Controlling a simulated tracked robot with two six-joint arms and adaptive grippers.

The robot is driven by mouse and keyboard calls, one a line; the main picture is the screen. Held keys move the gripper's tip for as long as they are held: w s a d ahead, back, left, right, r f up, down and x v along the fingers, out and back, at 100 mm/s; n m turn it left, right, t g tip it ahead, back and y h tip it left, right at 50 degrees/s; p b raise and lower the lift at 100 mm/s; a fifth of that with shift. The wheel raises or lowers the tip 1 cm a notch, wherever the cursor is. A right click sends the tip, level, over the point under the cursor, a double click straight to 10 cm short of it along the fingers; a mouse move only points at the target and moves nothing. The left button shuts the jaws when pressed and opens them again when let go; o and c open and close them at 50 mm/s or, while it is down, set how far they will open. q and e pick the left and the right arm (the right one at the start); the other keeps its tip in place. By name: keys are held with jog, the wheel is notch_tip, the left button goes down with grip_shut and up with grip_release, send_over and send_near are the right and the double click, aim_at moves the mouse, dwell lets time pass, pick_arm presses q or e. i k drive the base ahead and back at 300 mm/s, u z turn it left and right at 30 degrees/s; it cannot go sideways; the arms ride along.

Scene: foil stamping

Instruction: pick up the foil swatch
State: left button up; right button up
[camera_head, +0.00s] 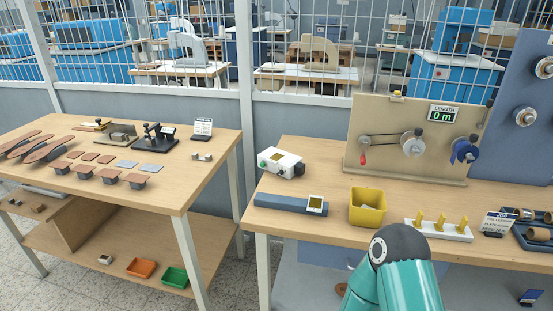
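A small gold square, which looks like the foil swatch (315,203), lies at the right end of a long blue-grey block (285,203) on the right table. The square has a pale border around it. Neither gripper shows in the head view. Only a teal and dark grey part of one of my arms rises at the bottom, right of centre, in front of the table edge. Nothing of mine touches the block or the gold square.
A yellow bin (367,214) stands right of the block, and a white device (281,162) behind it. A white stand with yellow pegs (438,230) and a sign (495,223) are further right. A beige winding panel (388,165) stands behind. The left table (190,190) holds stamping tools.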

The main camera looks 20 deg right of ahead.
aim_at(275, 158)
jog(key=u, duration=1.1)
jog(key=i, duration=0.15)
jog(key=z, duration=3)
jog(key=k, duration=1.3)
jog(key=u, duration=3.15)
jog(key=k, duration=0.1)
jog(key=z, duration=1.85)
jog(key=i, duration=1)
jog(key=u, duration=0.05)
